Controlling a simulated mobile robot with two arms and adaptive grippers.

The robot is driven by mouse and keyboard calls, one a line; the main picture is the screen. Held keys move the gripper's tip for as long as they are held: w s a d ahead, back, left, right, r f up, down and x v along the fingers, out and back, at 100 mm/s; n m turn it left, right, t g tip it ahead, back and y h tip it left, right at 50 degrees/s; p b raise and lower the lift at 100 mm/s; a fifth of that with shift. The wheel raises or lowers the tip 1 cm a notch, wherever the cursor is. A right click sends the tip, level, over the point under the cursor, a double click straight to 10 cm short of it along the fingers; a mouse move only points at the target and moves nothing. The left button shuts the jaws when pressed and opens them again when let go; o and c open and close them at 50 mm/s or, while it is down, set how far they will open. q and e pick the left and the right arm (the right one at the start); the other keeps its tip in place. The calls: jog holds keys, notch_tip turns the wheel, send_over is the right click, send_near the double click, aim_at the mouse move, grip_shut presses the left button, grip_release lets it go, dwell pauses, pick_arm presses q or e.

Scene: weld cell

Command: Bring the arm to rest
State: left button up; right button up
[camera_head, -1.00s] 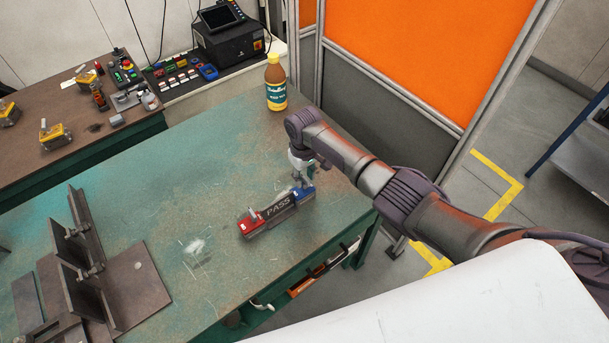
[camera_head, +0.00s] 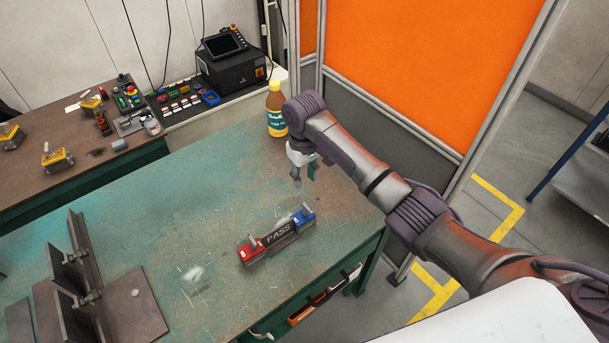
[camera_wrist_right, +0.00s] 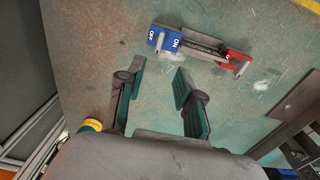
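My right gripper (camera_head: 303,176) is raised above the green table (camera_head: 215,165), behind the PASS block and apart from it. In the right wrist view the two fingers of the gripper (camera_wrist_right: 157,88) stand well apart with nothing between them. The PASS block (camera_head: 278,236) lies on the table. In the right wrist view the block (camera_wrist_right: 200,45) lies beyond the fingertips. My left gripper does not show.
Steel plates in a fixture (camera_head: 85,270) stand at the left. An orange panel (camera_head: 425,50) rises behind the arm. The table's middle is mostly clear.

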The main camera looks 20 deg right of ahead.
dwell(0.4)
jog(key=s+a+f+t+y, duration=0.1)
jog(key=s+a+f, duration=0.1)
jog(key=s+f, duration=0.35)
jog(key=s+a+f+y, duration=0.1)
jog(key=s+a+f, duration=0.1)
jog(key=s, duration=0.7)
jog(key=s+d+r+m+t+h, duration=0.1)
jog(key=s+d+r, duration=0.25)
jog(key=s, duration=0.55)
jog(key=s+d+r+m+t+h, duration=0.15)
jog(key=s+d, duration=0.25)
jog(key=s, duration=0.6)
notch_tip(320, 180, down, 32)
jog(key=s+g+b, duration=0.1)
jog(key=g+b, duration=0.1)
jog(key=b, duration=0.3)
jog(key=s+d+f+n+b, duration=0.1)
jog(key=s+d+f+b, duration=0.2)
jog(key=s+f, duration=1.3)
notch_tip(320, 180, down, 3)
jog(key=shift+s+f+g+y, duration=0.1)
jog(key=shift+s+g+y, duration=0.2)
jog(key=shift+g+y, duration=0.05)
